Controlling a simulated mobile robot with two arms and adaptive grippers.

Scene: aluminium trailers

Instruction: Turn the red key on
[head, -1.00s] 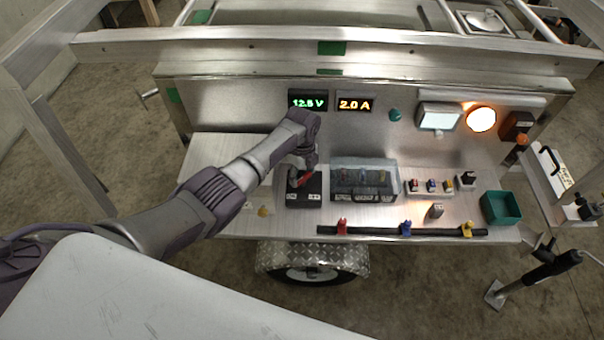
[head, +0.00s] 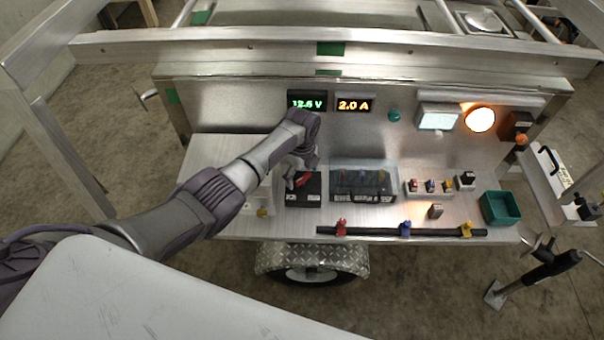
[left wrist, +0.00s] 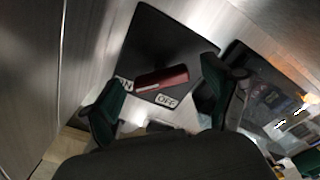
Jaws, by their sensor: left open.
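The red key (left wrist: 162,78) is a short red bar on top of a black switch box (left wrist: 165,45). In the left wrist view its left end lies near the ON label (left wrist: 124,84), and the OFF label (left wrist: 166,100) is just below its middle. In the head view the red key (head: 304,180) shows slanted on the box (head: 303,198), partly hidden by my gripper. My left gripper (left wrist: 160,92) is open, with one green-padded finger on each side of the key, apart from it. It also shows in the head view (head: 300,174). My right gripper is out of view.
A clear-covered fuse block (head: 363,180) stands right of the switch box. Small switches (head: 430,187) and a green bin (head: 500,208) are farther right. A black bar (head: 375,231) with coloured clips runs along the front edge. The back panel has lit displays (head: 307,101).

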